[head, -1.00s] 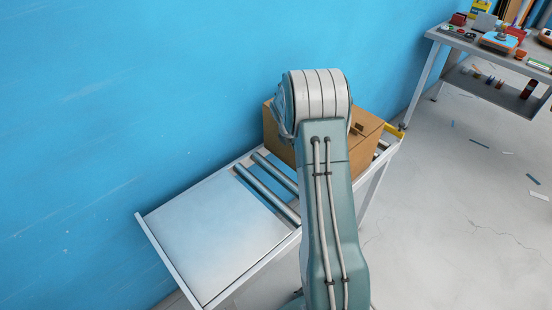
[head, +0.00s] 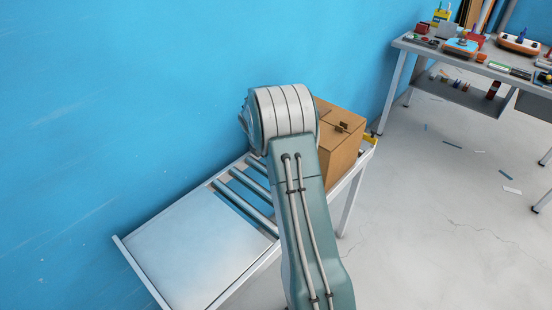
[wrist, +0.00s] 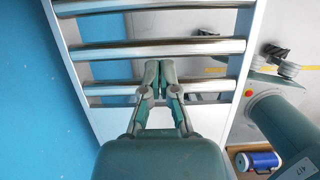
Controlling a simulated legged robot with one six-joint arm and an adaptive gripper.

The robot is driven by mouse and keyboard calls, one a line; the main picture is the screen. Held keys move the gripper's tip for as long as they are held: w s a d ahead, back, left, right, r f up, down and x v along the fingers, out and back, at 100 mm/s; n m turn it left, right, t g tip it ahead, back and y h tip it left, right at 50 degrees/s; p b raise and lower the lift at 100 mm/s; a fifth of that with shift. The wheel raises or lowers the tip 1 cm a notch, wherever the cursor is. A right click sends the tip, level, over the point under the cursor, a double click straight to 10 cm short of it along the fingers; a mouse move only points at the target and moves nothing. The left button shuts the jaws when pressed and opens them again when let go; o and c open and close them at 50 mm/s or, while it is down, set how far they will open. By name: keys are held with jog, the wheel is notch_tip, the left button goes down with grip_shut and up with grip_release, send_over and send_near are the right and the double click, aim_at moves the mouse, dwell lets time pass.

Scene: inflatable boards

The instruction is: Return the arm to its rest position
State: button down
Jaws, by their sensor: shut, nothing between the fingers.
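My arm rises from the bottom of the head view and bends at a pale ribbed joint in front of the roller table (head: 180,262). My gripper is hidden behind the arm in the head view. In the wrist view my gripper (wrist: 161,66) is shut and empty, its fingertips together. It is seen over the metal rollers (wrist: 150,50) of the table; I cannot tell its height above them.
A cardboard box (head: 340,142) stands on the table's far end, right of my arm. A workbench (head: 420,47) with tools is at the back right. A blue wall (head: 120,100) runs behind the table. Open floor (head: 440,230) lies to the right. A blue cylinder (wrist: 262,160) shows in the wrist view.

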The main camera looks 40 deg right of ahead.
jog(key=v, duration=0.8)
jog(key=shift+w+a+r, duration=0.1)
jog(key=shift+r, duration=0.1)
jog(key=s+a+r+m+t+y, duration=0.1)
jog(key=s+a+r+m+t, duration=0.2)
jog(key=s+a+r+m, duration=0.85)
jog(key=s+a+r+m+t+y, duration=0.1)
jog(key=s+a+m, duration=0.3)
jog(key=s, duration=0.5)
jog(key=s+a+r+m+t+y, duration=0.1)
jog(key=s+a+r+m, duration=0.2)
jog(key=s+a, duration=0.6)
jog(key=shift+s+a+r+m, duration=0.25)
jog(key=shift+s+r+m, duration=0.2)
jog(key=shift+m, duration=0.4)
